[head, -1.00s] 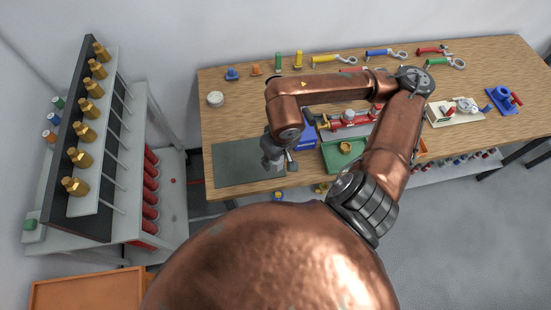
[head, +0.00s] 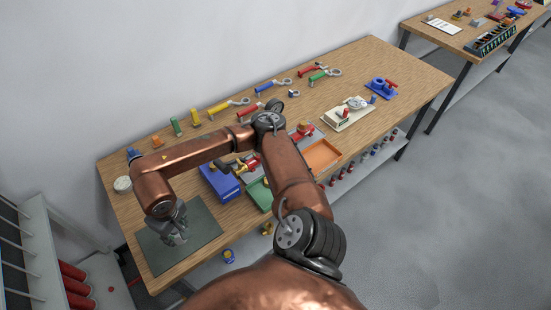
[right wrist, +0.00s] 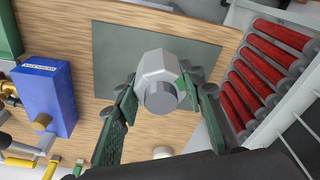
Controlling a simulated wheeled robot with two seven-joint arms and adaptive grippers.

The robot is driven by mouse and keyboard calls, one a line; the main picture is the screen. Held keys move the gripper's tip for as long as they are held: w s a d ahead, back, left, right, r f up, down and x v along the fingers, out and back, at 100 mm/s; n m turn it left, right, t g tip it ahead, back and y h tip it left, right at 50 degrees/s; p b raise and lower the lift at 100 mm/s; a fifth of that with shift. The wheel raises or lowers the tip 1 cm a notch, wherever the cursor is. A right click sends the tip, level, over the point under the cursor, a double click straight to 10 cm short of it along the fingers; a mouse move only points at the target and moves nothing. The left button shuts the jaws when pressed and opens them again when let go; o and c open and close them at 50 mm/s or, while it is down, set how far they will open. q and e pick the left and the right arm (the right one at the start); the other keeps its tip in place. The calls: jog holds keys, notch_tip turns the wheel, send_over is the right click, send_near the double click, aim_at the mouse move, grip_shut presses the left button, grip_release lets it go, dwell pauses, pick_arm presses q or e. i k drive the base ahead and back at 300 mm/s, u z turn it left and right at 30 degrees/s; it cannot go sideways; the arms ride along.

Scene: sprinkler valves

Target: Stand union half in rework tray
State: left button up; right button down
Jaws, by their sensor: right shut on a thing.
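The grey hexagonal union half (right wrist: 157,68) with a round stub sits between the fingers of my right gripper (right wrist: 158,90) in the right wrist view. The gripper is shut on it. In the head view, my right gripper (head: 176,236) is over the dark green-grey mat (head: 152,256) at the bench's near left end. An orange tray (head: 322,156) lies farther right on the bench and looks empty. A green tray (head: 258,196) is partly hidden behind my arm. I cannot tell from any label which is the rework tray. My left gripper is not in view.
A blue box (head: 219,183) stands between the mat and the green tray; it also shows in the right wrist view (right wrist: 47,100). Colored valve handles (head: 228,107) line the bench's back. A rack with red cylinders (head: 76,286) is at lower left.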

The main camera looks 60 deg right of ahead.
aim_at(312, 164)
jog(key=z, duration=0.45)
jog(key=k, duration=0.55)
jog(key=z, duration=1.25)
jog(key=i, duration=1.3)
jog(key=u, duration=0.05)
